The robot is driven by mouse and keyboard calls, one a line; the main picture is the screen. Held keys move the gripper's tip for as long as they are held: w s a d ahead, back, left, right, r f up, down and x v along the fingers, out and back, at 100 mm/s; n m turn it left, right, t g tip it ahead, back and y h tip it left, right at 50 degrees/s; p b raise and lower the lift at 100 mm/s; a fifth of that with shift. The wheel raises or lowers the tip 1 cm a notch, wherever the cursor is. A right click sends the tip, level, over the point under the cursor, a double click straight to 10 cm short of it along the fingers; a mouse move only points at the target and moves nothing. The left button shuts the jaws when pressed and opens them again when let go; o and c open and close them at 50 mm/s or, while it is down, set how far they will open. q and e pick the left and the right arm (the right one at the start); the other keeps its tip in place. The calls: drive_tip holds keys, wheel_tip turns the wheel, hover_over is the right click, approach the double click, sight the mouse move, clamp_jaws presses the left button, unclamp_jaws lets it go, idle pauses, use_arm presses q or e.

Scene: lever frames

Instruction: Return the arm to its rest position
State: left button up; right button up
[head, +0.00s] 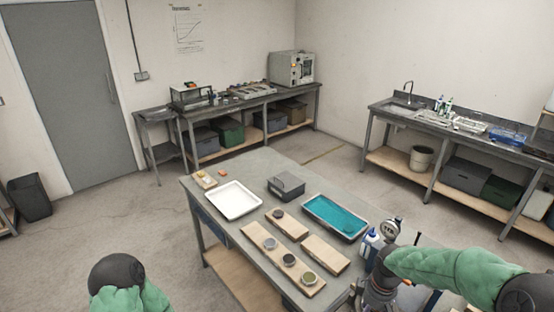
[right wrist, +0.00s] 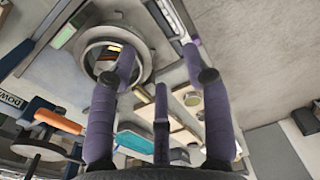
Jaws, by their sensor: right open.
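My right arm (head: 440,268) comes in from the right in the head view, in a green sleeve, and reaches over the near right corner of the grey table (head: 228,225). In the right wrist view my right gripper (right wrist: 160,68) has its purple fingers spread apart, with nothing held between them. A round metal ring-like part (right wrist: 100,58) shows beyond the fingers; I cannot tell whether they touch it. My left arm (head: 117,275) shows only as a dark joint and green sleeve at the bottom left; its gripper is out of view.
A white squeeze bottle (head: 371,246) and a round gauge (head: 391,228) stand close to my right arm. The table also bears a white tray (head: 234,187), a teal-filled tray (head: 336,214), a grey box (head: 286,185) and wooden boards (head: 325,255). Open floor lies left of the table.

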drive_tip(key=s+a+f+m+y+b, duration=0.1)
drive_tip(key=s+a+f+m+b, duration=0.15)
drive_tip(key=a+f, duration=0.45)
drive_tip(key=s+a+f+m+y+b, duration=0.1)
drive_tip(key=s+a+f+y+b, duration=0.15)
drive_tip(key=f, duration=0.85)
use_arm(q)
wheel_tip(320, 180, down, 12)
drive_tip(key=b, duration=0.6)
drive_tip(key=shift+w+r, duration=0.25)
use_arm(e)
drive_tip(key=s+a+f+m, duration=0.3)
drive_tip(key=s+f, duration=0.3)
drive_tip(key=f, duration=0.2)
drive_tip(key=s+a+f+m, duration=0.4)
drive_tip(key=s+f, duration=0.2)
drive_tip(key=f, duration=0.2)
drive_tip(key=shift+a, duration=0.2)
